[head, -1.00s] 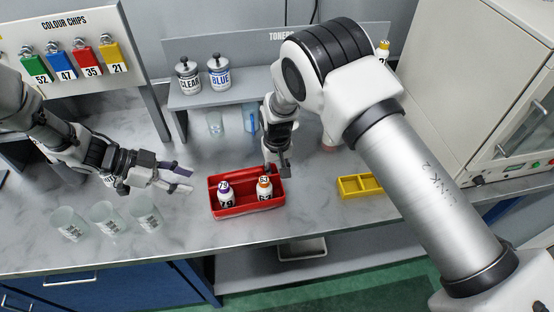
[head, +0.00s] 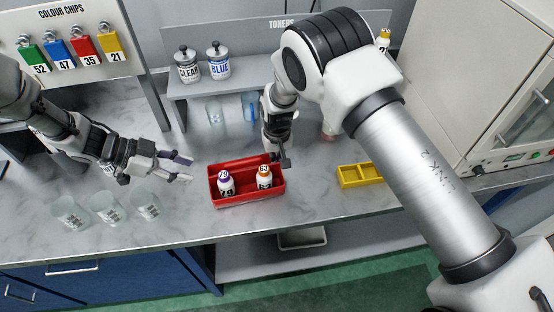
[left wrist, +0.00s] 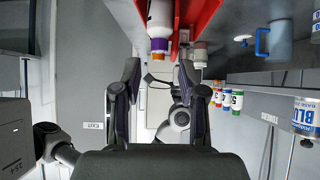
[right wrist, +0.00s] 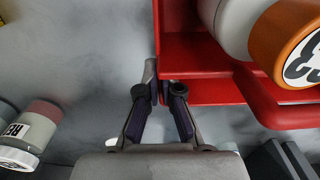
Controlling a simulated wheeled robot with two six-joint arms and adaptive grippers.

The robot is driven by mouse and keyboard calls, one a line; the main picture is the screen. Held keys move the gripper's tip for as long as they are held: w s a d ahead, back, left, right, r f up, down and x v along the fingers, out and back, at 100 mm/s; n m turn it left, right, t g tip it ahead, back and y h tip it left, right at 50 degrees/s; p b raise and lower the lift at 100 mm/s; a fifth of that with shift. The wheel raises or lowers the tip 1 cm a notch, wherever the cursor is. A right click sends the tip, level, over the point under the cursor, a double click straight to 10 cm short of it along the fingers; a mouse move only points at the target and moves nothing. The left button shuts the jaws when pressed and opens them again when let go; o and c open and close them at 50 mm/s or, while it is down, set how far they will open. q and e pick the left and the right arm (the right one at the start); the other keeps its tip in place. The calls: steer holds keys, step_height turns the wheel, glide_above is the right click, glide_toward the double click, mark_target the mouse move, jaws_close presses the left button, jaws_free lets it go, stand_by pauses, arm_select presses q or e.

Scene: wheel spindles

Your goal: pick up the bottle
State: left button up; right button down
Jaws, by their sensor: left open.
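A white bottle with a purple top marked 79 (head: 225,185) and one with an orange top (head: 264,180) stand upright inside a red tray (head: 249,202). My left gripper (head: 190,169) is open and empty, left of the tray and apart from it. In the left wrist view, its spread fingers (left wrist: 158,90) face the purple-topped bottle (left wrist: 160,44) beyond the tips. My right gripper (head: 283,162) is at the tray's back right corner. In the right wrist view, its close fingertips (right wrist: 162,88) sit on either side of the tray's wall (right wrist: 205,92); the orange-topped bottle (right wrist: 285,40) is close by.
Clear cups (head: 108,208) stand at the front left of the counter. A yellow divided tray (head: 360,176) is to the right. A shelf (head: 195,92) with jars marked CLEAR and BLUE (head: 219,64) stands behind. Bare counter lies between cups and red tray.

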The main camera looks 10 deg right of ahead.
mark_target(220, 179)
arm_select(q)
steer(key=o, duration=0.4)
steer(key=s+d+r+n+t+h, duration=0.1)
steer(key=s+d+r+t+h, duration=0.1)
steer(key=d+r+t+h, duration=0.15)
steer(key=s+a+f+n+t+y, duration=0.3)
steer(key=s+f+n+t+y, duration=0.15)
steer(key=n, duration=0.25)
steer(key=shift+t+h, duration=0.3)
steer(key=shift+h, duration=0.1)
steer(key=x, duration=1.2)
steer(key=shift+s+d+f, duration=0.15)
steer(key=shift+s, duration=0.15)
jaws_close()
